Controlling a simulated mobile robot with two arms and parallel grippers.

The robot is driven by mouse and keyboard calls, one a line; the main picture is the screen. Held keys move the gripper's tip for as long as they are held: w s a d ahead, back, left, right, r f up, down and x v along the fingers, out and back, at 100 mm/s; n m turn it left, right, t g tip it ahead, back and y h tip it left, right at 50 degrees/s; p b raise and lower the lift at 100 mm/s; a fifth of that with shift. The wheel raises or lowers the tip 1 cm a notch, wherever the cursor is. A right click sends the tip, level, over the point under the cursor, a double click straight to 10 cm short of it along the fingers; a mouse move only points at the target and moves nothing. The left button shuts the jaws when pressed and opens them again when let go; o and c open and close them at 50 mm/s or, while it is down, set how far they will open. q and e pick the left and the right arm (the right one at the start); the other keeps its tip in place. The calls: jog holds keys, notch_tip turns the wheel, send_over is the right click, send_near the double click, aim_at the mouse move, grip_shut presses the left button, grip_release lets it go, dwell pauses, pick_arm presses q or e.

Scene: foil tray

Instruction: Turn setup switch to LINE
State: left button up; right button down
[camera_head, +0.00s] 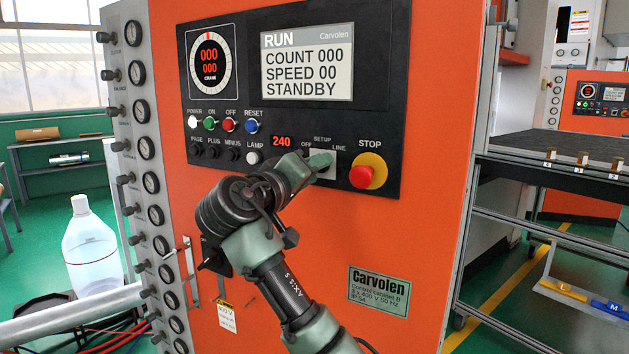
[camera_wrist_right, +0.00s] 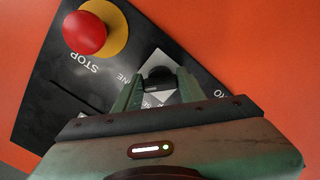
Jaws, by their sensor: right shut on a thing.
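The setup switch is a dark knob (camera_wrist_right: 158,78) on a pale square plate (camera_head: 328,172), between the OFF and LINE labels on the black control panel (camera_head: 420,60). My right gripper (camera_head: 320,160) is at the switch and hides most of it in the head view. In the right wrist view my right gripper's two green fingers (camera_wrist_right: 158,92) stand on either side of the knob and are shut on it. I cannot tell which label the knob points to. The display (camera_head: 307,62) reads RUN, COUNT 000, SPEED 00, STANDBY. My left gripper is not in view.
The red STOP button (camera_head: 361,177) on its yellow base is just right of the switch; it also shows in the right wrist view (camera_wrist_right: 84,33). Several coloured buttons and small knobs are to the left. Gauges line the cabinet's left edge. A dark-topped bench (camera_head: 560,148) stands at right.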

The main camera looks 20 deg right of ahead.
jog(key=shift+f+m, duration=0.15)
jog(key=shift+m, duration=0.35)
jog(key=c, duration=0.8)
grip_release()
jog(key=shift+c, duration=0.2)
jog(key=shift+a, duration=0.1)
jog(key=b+v, duration=0.2)
jog(key=v, duration=0.5)
jog(key=shift+s+a, duration=0.2)
